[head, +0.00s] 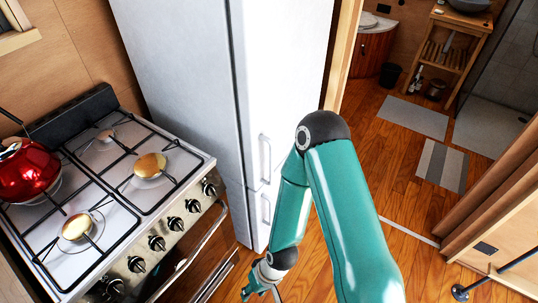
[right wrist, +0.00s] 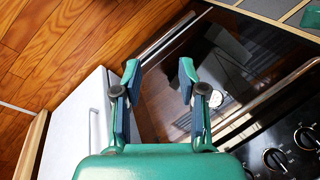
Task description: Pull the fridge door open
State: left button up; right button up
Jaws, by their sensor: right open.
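The white fridge (head: 185,75) stands at the middle of the head view, and its front doors (head: 290,75) look shut. It has an upper handle (head: 265,158) and a lower handle (head: 265,208), both upright bars near the door edge on the stove side. My right gripper (head: 262,284) is low in front of the stove, below the handles and apart from them. In the right wrist view my right gripper (right wrist: 159,78) is open and empty, facing the dark oven front. There the fridge (right wrist: 78,140) and one handle (right wrist: 95,128) lie left of the fingers. My left gripper is out of view.
A stove (head: 110,190) with knobs and a red kettle (head: 27,170) stands left of the fridge. The oven's bar handle (right wrist: 270,95) juts out near my right fingers. Wooden floor (head: 400,170) is open to the right, with grey mats (head: 440,167) beyond.

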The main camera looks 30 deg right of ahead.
pick_arm(q)
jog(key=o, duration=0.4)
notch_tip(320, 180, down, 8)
jog(key=b, duration=0.7)
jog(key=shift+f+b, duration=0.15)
jog(key=shift+b, duration=0.15)
pick_arm(e)
jog(key=w+d+r+t+h+b, duration=0.35)
jog(key=w+d+t+b, duration=0.7)
jog(key=w, duration=0.45)
pick_arm(q)
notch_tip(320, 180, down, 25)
jog(key=b, duration=1.5)
pick_arm(e)
jog(key=t+h+p, duration=0.4)
jog(key=t+p, duration=0.2)
send_near(273, 154)
jog(key=p+x, duration=0.8)
jog(key=p, duration=0.2)
jog(key=shift+w+r, duration=0.2)
jog(key=shift+w, duration=0.2)
jog(key=shift+p+x, duration=0.45)
jog(key=shift+x, duration=0.4)
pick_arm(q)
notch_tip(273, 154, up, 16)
pick_arm(e)
jog(key=shift+d+f, duration=0.1)
jog(key=shift+f, duration=0.05)
